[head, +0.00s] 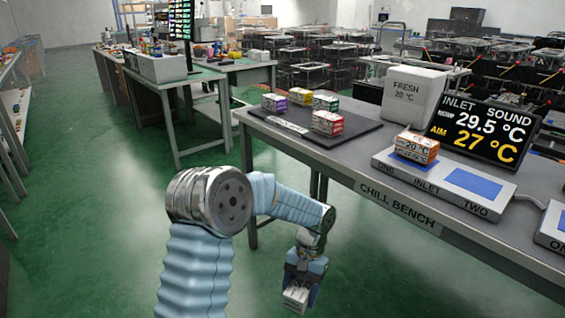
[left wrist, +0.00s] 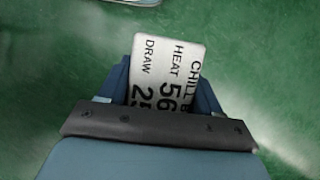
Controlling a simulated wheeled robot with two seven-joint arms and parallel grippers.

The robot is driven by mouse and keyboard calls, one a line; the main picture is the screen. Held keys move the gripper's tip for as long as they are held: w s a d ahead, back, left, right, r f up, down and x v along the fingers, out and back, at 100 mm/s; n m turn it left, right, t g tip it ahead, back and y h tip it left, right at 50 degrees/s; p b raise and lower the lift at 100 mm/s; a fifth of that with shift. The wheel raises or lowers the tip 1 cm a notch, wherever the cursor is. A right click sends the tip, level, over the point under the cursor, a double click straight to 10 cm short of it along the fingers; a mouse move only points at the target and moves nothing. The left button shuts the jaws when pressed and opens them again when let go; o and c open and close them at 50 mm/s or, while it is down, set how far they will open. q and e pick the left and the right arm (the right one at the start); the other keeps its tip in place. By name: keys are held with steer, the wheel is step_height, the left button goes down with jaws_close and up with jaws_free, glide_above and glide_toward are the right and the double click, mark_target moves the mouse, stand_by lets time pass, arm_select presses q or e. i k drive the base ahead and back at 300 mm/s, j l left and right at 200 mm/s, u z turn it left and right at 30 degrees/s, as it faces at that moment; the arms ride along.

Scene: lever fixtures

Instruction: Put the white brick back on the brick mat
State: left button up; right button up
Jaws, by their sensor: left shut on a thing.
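My left gripper (head: 303,285) hangs low in front of the bench, over the green floor, and is shut on the white brick (head: 295,299). In the left wrist view the white brick (left wrist: 165,75) sits between the fingers of my left gripper (left wrist: 163,90), its printed face showing "CHILL", "HEAT 56" and "DRAW 25", partly hidden. The dark brick mat (head: 350,136) lies on the bench to the upper right of the gripper. It holds a purple brick (head: 274,103), a yellow brick (head: 300,96), a green brick (head: 326,102) and a red brick (head: 328,123). My right gripper is not in view.
The chill bench (head: 340,160) has an edge between gripper and mat. An orange brick (head: 415,147) sits on pad one of the inlet plate (head: 440,188); pad two (head: 472,182) is empty. A display (head: 484,130) and white "FRESH" box (head: 412,97) stand behind.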

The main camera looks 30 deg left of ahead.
mark_target(353, 122)
steer(key=j+z, duration=1.3)
steer(key=k+l, duration=0.05)
